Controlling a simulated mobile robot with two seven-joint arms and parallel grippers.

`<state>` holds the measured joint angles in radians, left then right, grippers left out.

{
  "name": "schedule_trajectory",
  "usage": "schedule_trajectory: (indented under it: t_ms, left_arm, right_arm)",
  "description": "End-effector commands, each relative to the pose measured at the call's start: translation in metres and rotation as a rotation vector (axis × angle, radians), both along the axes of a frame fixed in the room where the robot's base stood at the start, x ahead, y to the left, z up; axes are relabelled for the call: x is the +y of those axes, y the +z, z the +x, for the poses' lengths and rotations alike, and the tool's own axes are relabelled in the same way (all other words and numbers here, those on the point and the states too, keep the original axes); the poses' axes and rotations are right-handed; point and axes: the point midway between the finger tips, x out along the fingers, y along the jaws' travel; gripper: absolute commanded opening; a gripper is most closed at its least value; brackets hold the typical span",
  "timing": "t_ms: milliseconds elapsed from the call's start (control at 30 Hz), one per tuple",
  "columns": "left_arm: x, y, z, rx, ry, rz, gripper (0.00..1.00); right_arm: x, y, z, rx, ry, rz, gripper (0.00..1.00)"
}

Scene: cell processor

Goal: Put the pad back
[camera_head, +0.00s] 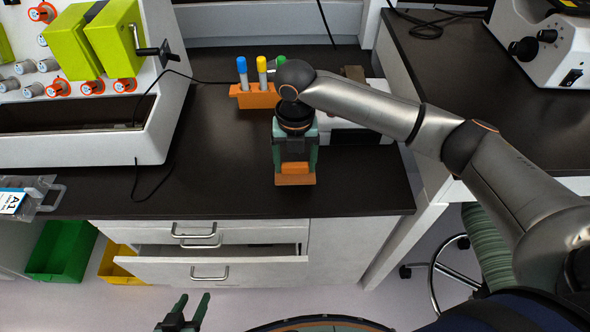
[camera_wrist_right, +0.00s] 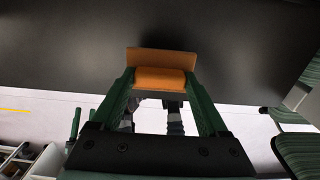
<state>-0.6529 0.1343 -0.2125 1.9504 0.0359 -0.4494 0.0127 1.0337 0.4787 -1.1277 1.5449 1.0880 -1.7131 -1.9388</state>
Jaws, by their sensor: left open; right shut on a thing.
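The orange pad (camera_head: 295,180) has a flat plate and a raised grip block. My right gripper (camera_head: 295,168) is shut on the block and holds the pad near the front edge of the dark bench. In the right wrist view the pad (camera_wrist_right: 162,62) is between the two green fingertips, plate outward. I cannot tell whether the pad touches the bench top. My left gripper (camera_head: 188,305) is open and empty, low in front of the drawers.
An orange rack (camera_head: 256,100) with colour-capped tubes stands behind my right gripper. A white machine (camera_head: 80,135) with green blocks is at the left. A drawer (camera_head: 210,250) below the bench is partly open. The bench (camera_head: 225,175) left of the pad is clear except for a black cable.

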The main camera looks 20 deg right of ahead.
Motion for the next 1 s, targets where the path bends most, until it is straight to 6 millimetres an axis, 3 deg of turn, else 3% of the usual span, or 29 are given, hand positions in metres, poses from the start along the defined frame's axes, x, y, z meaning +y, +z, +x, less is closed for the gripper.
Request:
schedule_trajectory:
  t_ms: [233, 633, 667, 833, 1000]
  left_arm:
    - [-0.001, -0.003, 0.0, 0.0, -0.004, -0.001, 0.5]
    - [-0.002, -0.001, 0.0, 0.0, -0.005, -0.002, 0.5]
    - [-0.002, -0.001, 0.0, 0.0, -0.005, -0.002, 0.5]
    - [-0.002, -0.002, 0.0, 0.001, -0.005, -0.002, 0.5]
    - [-0.002, -0.002, -0.002, 0.004, -0.005, -0.002, 0.5]
  right_arm:
    - [-0.001, -0.032, 0.003, 0.001, 0.001, -0.002, 0.0]
    - [0.0, -0.038, 0.002, 0.001, 0.0, -0.002, 0.0]
    - [-0.001, -0.037, 0.003, -0.001, 0.0, -0.001, 0.8]
    - [-0.001, -0.037, 0.003, -0.001, 0.0, -0.001, 1.0]
    - [-0.001, -0.037, 0.003, -0.001, 0.0, -0.001, 1.0]
